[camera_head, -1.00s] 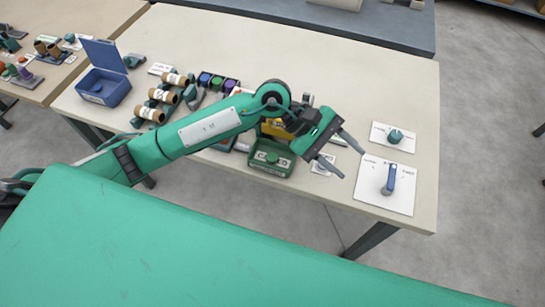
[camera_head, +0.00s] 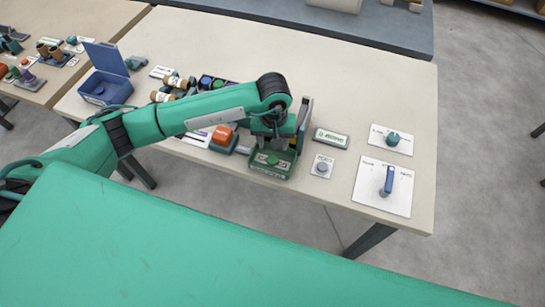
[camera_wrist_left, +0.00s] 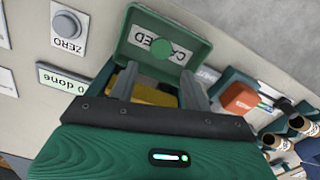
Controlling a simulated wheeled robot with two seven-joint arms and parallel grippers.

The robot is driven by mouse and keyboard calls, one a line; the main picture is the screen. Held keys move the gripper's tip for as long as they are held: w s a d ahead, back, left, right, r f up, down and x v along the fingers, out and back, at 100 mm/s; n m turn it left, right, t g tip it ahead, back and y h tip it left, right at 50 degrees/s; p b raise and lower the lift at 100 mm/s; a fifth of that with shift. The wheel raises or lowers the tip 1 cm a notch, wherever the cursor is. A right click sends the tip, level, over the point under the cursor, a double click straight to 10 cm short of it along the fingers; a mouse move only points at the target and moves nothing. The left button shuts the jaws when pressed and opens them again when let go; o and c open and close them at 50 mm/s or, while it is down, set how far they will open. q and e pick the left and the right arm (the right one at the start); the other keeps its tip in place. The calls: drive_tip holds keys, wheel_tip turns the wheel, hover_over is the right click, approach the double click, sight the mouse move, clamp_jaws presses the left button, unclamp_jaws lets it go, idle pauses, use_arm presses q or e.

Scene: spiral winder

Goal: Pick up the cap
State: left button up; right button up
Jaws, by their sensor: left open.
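A green block with a round green knob on a white label with partly covered lettering (camera_head: 272,160) sits near the table's front edge. It is the likeliest cap, though I cannot be sure. In the left wrist view this green piece (camera_wrist_left: 137,40) lies just beyond the fingertips, its knob (camera_wrist_left: 163,49) between their lines. My left gripper (camera_wrist_left: 160,72) is open and points down at its near side. A yellow part (camera_wrist_left: 155,92) shows between the fingers, apparently not gripped. In the head view my left gripper (camera_head: 277,140) is partly hidden by its own wrist. My right gripper is not in view.
An orange button (camera_head: 222,136) stands left of the green block, a grey ZERO button (camera_head: 321,167) and a small display (camera_head: 331,138) right of it. A blue lever panel (camera_head: 388,182) and a green knob plate (camera_head: 393,138) lie farther right. The table's back right is clear.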

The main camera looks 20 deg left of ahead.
sight(273, 158)
use_arm(q)
drive_tip(key=shift+f, duration=0.8)
drive_tip(key=shift+s+f+p, duration=0.1)
drive_tip(key=shift+f+p, duration=0.4)
drive_tip(key=shift+p, duration=0.1)
wheel_tip(273, 158, down, 3)
drive_tip(key=shift+s+f+p, duration=0.1)
drive_tip(key=shift+p, duration=0.8)
drive_tip(key=shift+f, duration=0.6)
drive_tip(key=c, duration=0.9)
